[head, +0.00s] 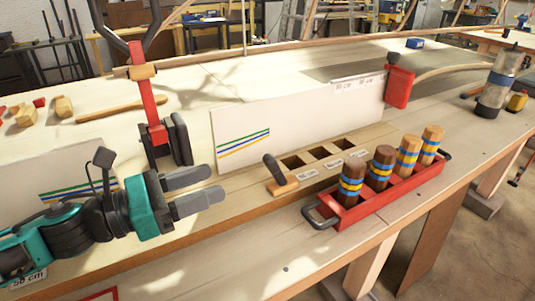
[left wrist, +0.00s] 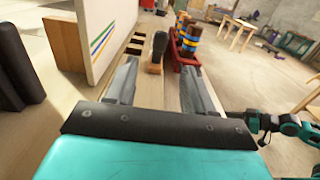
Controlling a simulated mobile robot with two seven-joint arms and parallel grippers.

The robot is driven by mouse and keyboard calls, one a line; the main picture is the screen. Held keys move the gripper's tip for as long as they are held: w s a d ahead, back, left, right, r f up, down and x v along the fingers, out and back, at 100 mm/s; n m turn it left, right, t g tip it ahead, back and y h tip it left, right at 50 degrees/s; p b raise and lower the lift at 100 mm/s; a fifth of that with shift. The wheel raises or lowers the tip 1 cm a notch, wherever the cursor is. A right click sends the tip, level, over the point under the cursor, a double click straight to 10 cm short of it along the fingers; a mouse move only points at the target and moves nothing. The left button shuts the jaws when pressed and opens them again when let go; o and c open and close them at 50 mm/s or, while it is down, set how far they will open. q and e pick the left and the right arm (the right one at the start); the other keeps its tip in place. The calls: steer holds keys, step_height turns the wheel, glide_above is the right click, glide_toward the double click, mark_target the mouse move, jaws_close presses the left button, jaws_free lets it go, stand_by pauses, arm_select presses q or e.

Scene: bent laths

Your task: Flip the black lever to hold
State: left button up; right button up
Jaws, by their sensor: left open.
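The black lever (head: 273,168) stands on a small wooden block (head: 283,187) at the left end of a row of square slots. Its handle leans to the upper left in the head view. The lever also shows in the left wrist view (left wrist: 159,46), between and beyond my fingertips. My left gripper (head: 214,183) is open and empty, to the left of the lever and apart from it. Small white labels (head: 307,170) lie beside the slots, too small to read. Part of my right arm (left wrist: 288,127) shows in the left wrist view; its gripper is not clear.
A red tray (head: 375,205) with several blue-banded wooden cylinders stands right of the lever. A white panel (head: 300,112) rises behind the slots. A red clamp (head: 150,105) stands behind my left gripper. The bench front is mostly clear.

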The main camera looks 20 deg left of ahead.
mark_target(264, 163)
arm_select(q)
steer(key=shift+b+x, duration=0.4)
steer(key=shift+x, duration=2.9)
steer(key=shift+r+x, duration=0.2)
steer(key=shift+x, duration=2.05)
steer(key=shift+p+x, duration=0.4)
steer(key=shift+x, duration=0.45)
steer(key=shift+d+f, duration=0.15)
steer(key=shift+c, duration=0.2)
jaws_close()
